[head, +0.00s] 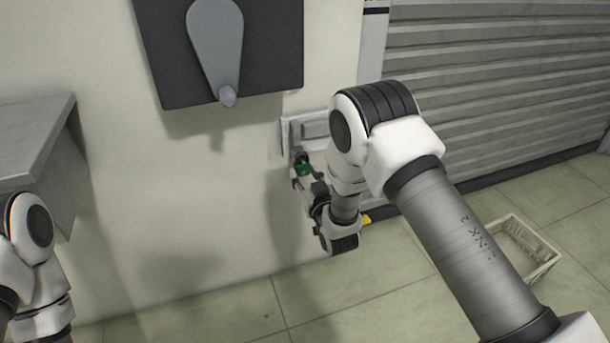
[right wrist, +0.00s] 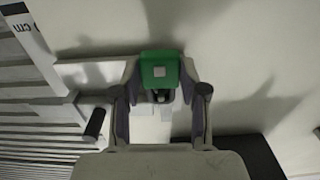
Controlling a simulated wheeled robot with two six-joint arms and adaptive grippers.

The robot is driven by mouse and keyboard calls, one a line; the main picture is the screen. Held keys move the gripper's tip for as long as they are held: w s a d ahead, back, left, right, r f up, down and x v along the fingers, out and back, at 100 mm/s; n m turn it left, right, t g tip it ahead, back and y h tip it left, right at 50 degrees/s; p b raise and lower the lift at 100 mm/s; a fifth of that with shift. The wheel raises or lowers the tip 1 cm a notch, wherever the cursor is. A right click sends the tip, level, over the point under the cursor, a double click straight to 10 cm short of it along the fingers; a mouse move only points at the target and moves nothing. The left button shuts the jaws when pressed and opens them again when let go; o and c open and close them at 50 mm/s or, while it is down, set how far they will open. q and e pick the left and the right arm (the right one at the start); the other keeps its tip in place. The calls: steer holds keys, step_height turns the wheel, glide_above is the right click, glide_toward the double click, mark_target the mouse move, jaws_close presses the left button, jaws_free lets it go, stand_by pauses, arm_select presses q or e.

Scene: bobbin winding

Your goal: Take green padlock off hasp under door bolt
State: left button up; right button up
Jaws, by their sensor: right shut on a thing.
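The green padlock (head: 304,169) is low on the pale wall, just under the grey door bolt (head: 315,129). My right gripper (head: 300,176) is shut on the padlock, reaching up to it from below right. In the right wrist view the green padlock (right wrist: 160,70) sits between the two fingertips (right wrist: 160,88), one on each side. The hasp is mostly hidden by the padlock and the fingers, so I cannot tell whether the shackle is still through it. Links of my left arm show at the left edge of the head view; its gripper is out of view.
A dark panel with a grey lever (head: 216,45) hangs on the wall above left of the bolt. A grey ledge (head: 35,135) juts out at the left. A ribbed shutter (head: 490,80) is at the right. A pale basket (head: 525,247) stands on the tiled floor.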

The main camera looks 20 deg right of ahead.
steer(key=shift+r, duration=0.1)
steer(key=s+p, duration=0.2)
steer(key=s, duration=0.4)
stand_by(0.7)
steer(key=shift+d, duration=0.1)
